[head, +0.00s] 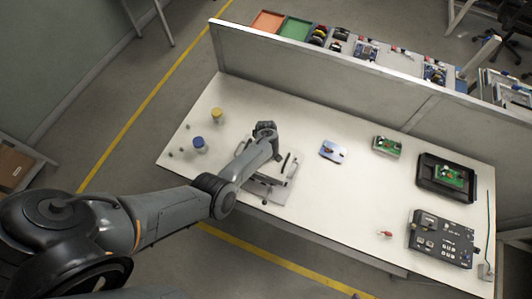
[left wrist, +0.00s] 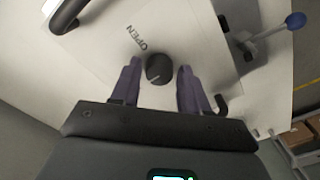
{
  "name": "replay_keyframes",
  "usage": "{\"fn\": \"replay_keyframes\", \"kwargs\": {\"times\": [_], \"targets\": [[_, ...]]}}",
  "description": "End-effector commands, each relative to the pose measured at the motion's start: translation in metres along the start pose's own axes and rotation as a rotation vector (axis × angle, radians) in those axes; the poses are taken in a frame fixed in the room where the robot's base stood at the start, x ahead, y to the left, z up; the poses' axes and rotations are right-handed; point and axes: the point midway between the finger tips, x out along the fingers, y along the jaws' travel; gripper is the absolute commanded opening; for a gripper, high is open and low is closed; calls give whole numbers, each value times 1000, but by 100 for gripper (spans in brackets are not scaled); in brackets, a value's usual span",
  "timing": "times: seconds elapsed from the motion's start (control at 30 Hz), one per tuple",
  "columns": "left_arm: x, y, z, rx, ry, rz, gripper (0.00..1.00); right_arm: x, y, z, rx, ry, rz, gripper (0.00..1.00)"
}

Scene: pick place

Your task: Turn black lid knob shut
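The black lid knob (left wrist: 159,69) shows in the left wrist view, round with a light pointer line, on a pale lid plate (left wrist: 112,40) marked OPEN. My left gripper (left wrist: 158,80) is open, with one purple-grey finger on each side of the knob and visible gaps between. In the head view my left gripper (head: 265,132) is over the pale fixture (head: 268,189) on the table, and my arm hides the knob and much of the fixture. My right gripper is in neither view.
A black handle (left wrist: 66,15) and a lever with a blue ball (left wrist: 294,20) flank the lid. Yellow (head: 216,114) and blue (head: 199,144) pieces stand at the table's left. A black tray (head: 447,178) and control box (head: 443,238) are at right. The table's middle is mostly clear.

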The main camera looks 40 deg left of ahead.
Motion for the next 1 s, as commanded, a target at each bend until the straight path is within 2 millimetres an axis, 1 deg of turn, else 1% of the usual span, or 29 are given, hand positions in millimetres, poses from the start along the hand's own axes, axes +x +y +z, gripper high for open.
{"fn": "replay_keyframes", "kwargs": {"times": [0.03, 0.07, 0.1, 0.37, 0.47, 0.57, 0.63, 0.8, 1.0], "targets": [[0, 0, 0, 0, 0, 0, 53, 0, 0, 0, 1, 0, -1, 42], [0, 0, 0, 0, 0, 0, 57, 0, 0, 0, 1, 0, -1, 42], [0, 0, 0, 1, 0, 0, 59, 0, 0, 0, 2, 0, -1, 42], [-1, 0, 0, 1, 0, 0, 59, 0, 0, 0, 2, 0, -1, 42], [-6, 0, 0, 1, 2, 1, 59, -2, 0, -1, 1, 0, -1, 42], [-16, 1, 0, 1, 1, 1, 59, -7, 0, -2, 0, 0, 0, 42], [-26, 0, 0, 1, 1, 1, 59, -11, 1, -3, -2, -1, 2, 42], [-55, 0, 0, 1, 3, 1, 59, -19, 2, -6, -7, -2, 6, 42], [-86, 0, 0, 2, 2, 2, 59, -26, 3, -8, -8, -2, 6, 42]]}}
